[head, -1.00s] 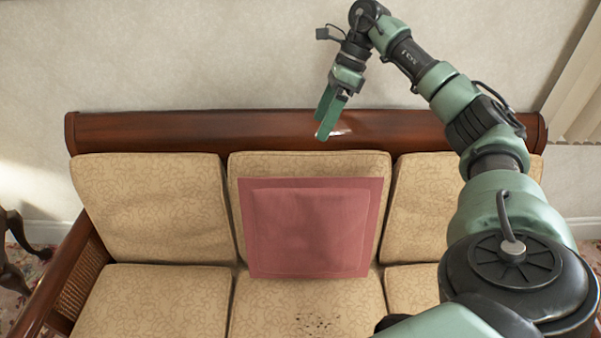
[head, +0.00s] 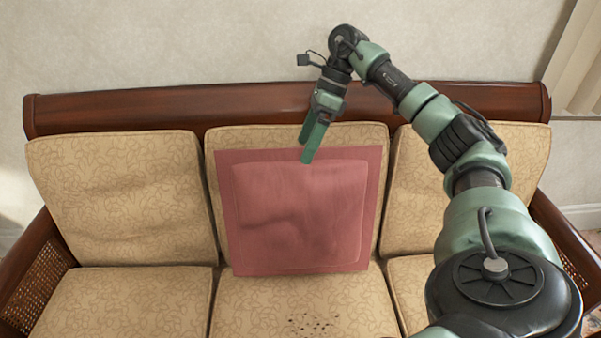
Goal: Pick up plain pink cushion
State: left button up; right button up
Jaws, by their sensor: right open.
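The plain pink cushion (head: 300,220) leans upright against the middle back cushion of the sofa, its lower edge on the middle seat. My right gripper (head: 309,150) hangs pointing down with its green fingers at the top part of the pink cushion in the picture. Its jaws are open and hold nothing. I cannot tell whether the fingertips touch the cushion or are above or in front of it. My left gripper is not in view.
The sofa has a dark wooden top rail (head: 180,112), patterned beige back cushions (head: 120,195) and cane-panelled arms (head: 38,285). The middle seat (head: 250,310) has dark specks. A pale wall (head: 150,45) stands behind.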

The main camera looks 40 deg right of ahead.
aim_at(297, 160)
jog(key=b+x, duration=0.1)
jog(key=x, duration=0.5)
jog(key=shift+w, duration=0.2)
jog(key=shift+a+f, duration=0.25)
jog(key=shift+f, duration=0.05)
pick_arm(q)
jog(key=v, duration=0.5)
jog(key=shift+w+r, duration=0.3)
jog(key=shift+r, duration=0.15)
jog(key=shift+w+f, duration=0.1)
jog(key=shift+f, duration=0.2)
pick_arm(e)
jog(key=shift+f, duration=0.2)
jog(key=shift+w, duration=0.1)
jog(key=c, duration=1.7)
